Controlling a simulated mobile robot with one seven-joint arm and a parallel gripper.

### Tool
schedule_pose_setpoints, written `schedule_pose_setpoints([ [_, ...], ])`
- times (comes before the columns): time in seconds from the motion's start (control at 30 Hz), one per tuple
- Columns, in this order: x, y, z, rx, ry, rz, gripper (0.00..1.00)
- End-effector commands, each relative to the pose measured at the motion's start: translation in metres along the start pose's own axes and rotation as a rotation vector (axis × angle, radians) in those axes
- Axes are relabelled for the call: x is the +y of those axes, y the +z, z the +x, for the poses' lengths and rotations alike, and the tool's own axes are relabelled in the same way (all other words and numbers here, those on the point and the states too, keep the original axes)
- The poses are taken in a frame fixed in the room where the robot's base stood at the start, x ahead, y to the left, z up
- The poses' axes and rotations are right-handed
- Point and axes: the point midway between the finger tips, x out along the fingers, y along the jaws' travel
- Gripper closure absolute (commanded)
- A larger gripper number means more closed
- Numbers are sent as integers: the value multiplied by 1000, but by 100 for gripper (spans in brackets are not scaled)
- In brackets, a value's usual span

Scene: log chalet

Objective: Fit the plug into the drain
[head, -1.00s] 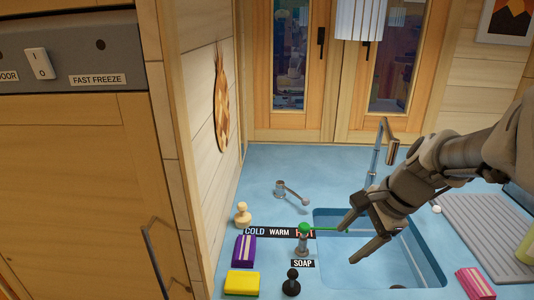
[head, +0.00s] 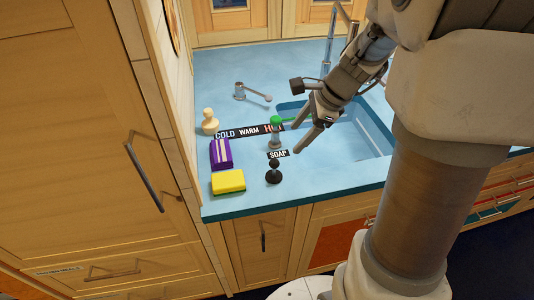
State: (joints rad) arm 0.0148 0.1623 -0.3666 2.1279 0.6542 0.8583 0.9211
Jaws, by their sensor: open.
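In the head view a small black knobbed piece (head: 274,172) stands upright on the blue counter, in front of the SOAP label. A cream knobbed piece (head: 209,121) stands at the counter's left side. I cannot tell for sure which of them is the plug. The sink basin (head: 373,132) is sunk into the counter, partly behind my arm. The drain is not visible. My gripper (head: 297,138) is open and empty, above the sink's left side, with its fingers pointing down and left. It is apart from both knobbed pieces.
A green-topped soap pump (head: 275,132) stands close to my gripper's left. A purple packet (head: 220,153) and a yellow sponge (head: 228,182) lie at the left. A tap lever (head: 252,92) is behind. The front counter edge right of the black piece is clear.

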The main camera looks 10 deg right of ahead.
Motion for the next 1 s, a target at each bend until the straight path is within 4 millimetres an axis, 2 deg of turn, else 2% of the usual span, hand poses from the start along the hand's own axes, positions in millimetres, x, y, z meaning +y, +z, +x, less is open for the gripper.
schedule_pose_setpoints([
  [0.03,2,-1,15,1,5,1,26],
  [0.1,2,-1,31,1,5,0,26],
  [0.3,2,-1,70,1,4,-1,26],
  [0.4,1,0,82,1,2,-2,26],
  [0.57,2,0,90,0,2,-1,26],
  [0.83,8,0,128,1,3,-1,26],
  [1.0,7,0,139,2,0,-1,26],
])
